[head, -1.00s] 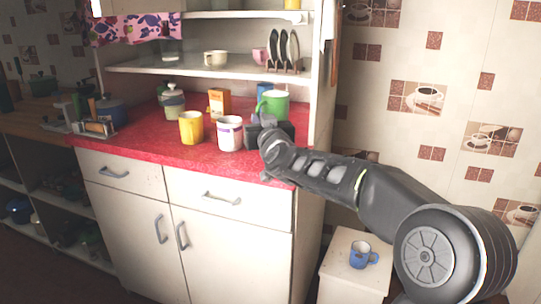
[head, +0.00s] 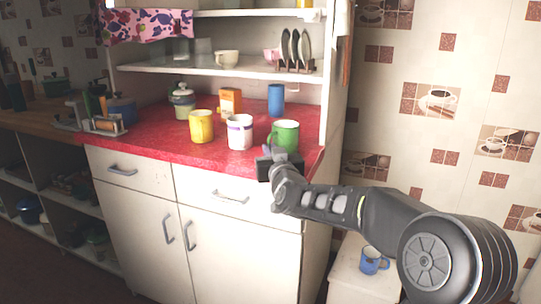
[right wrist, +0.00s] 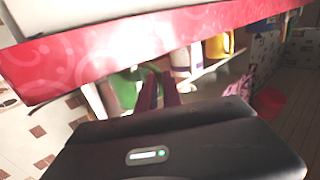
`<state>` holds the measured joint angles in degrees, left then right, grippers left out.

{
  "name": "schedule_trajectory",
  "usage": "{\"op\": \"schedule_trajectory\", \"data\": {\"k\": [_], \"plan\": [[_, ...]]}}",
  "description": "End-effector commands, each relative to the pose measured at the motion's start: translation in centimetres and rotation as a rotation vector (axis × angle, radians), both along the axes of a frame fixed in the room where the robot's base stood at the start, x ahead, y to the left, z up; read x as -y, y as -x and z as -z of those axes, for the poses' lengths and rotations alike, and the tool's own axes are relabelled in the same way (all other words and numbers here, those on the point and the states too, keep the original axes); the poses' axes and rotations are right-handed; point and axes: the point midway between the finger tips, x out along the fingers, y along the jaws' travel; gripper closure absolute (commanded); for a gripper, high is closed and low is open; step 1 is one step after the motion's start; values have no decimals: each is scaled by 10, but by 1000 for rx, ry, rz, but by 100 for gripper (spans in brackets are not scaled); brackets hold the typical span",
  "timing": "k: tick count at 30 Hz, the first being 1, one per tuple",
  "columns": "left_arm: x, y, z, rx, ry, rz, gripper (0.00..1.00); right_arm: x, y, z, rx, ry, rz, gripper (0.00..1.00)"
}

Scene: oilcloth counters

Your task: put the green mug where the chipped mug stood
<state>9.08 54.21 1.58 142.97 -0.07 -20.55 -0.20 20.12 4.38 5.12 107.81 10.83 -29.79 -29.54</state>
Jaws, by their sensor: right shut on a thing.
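The green mug (head: 286,135) is upright at the right front of the red counter (head: 160,141). My right gripper (head: 274,154) is shut on it at its near left side. The gripper hides the mug's base, so I cannot tell whether it touches the counter. In the right wrist view the green mug (right wrist: 124,88) shows beside the dark fingers (right wrist: 160,93). A blue mug (head: 373,261) stands on a small white stand (head: 350,285) at the lower right. No chip is visible on any mug. My left gripper is not in view.
A shelf (head: 195,68) hangs above the counter, with a side panel (head: 335,100) at right.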

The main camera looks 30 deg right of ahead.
Motion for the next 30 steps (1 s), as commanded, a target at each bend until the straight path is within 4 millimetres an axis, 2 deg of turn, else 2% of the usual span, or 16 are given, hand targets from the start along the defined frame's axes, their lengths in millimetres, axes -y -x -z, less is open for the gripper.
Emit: {"op": "schedule_trajectory", "data": {"k": [11,12,19,30], "plan": [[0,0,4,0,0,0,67,0,0,3,5,2,0,100],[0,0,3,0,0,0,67,0,0,4,2,1,0,89],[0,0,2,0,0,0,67,0,0,3,2,1,0,70],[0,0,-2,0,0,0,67,0,0,-1,2,1,0,69]]}}
